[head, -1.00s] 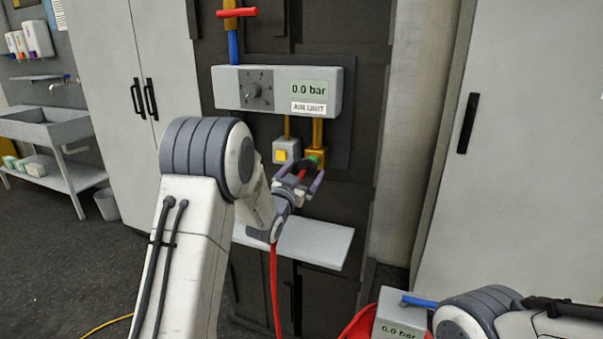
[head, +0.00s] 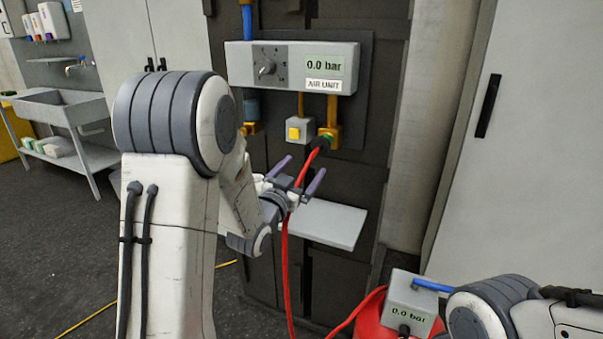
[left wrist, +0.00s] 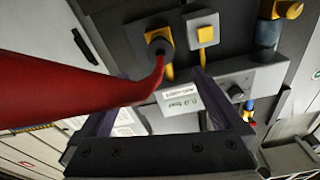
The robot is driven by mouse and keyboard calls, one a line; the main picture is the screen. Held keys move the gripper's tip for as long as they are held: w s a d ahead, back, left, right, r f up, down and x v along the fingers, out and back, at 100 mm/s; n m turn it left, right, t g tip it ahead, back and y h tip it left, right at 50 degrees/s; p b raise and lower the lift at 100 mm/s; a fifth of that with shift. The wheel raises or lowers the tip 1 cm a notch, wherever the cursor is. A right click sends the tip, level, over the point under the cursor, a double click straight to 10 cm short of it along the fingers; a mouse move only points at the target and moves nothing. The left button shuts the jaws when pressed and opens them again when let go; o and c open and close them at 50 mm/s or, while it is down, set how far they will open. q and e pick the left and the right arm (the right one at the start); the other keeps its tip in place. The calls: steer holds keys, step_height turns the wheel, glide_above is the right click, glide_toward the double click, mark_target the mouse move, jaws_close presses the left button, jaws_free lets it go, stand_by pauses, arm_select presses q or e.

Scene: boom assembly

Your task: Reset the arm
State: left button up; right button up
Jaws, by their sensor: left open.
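My left gripper (head: 298,175) is open, its purple fingers spread below and in front of the air unit (head: 292,65). The hose hangs down past my left fingers, and nothing is gripped. In the left wrist view the hose (left wrist: 60,85) crosses close to the camera, and its end (left wrist: 160,48) meets the outlet. The unit's display reads 0.0 bar. My right gripper is out of view; only part of my right arm shows at the lower right.
A yellow button box (head: 299,130) sits left of the outlet. A grey shelf (head: 325,225) juts out below. A red tank (head: 375,322) with a grey gauge box (head: 410,300) reading 0.0 bar stands at the lower right. A sink (head: 60,105) is far left.

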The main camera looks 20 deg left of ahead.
arm_select(q)
steer(key=shift+d, duration=0.1)
stand_by(0.4)
steer(key=s+d+f+m+g+h+p, duration=0.1)
steer(key=s+d+f+g+p, duration=0.15)
steer(key=s+d+g, duration=0.5)
steer(key=s+d+f+m+g+h+p, duration=0.1)
steer(key=s+d+f+g+p, duration=0.2)
steer(key=d, duration=0.7)
steer(key=s+d+r+m+g+y+p, duration=0.1)
steer(key=s+g, duration=0.3)
steer(key=s, duration=0.9)
steer(key=s+d+r+m+g+y+p, duration=0.1)
steer(key=s+g, duration=0.4)
steer(key=s, duration=0.8)
steer(key=shift+s+d+r+p, duration=0.2)
steer(key=shift+d+p, duration=0.15)
steer(key=shift+p, duration=0.45)
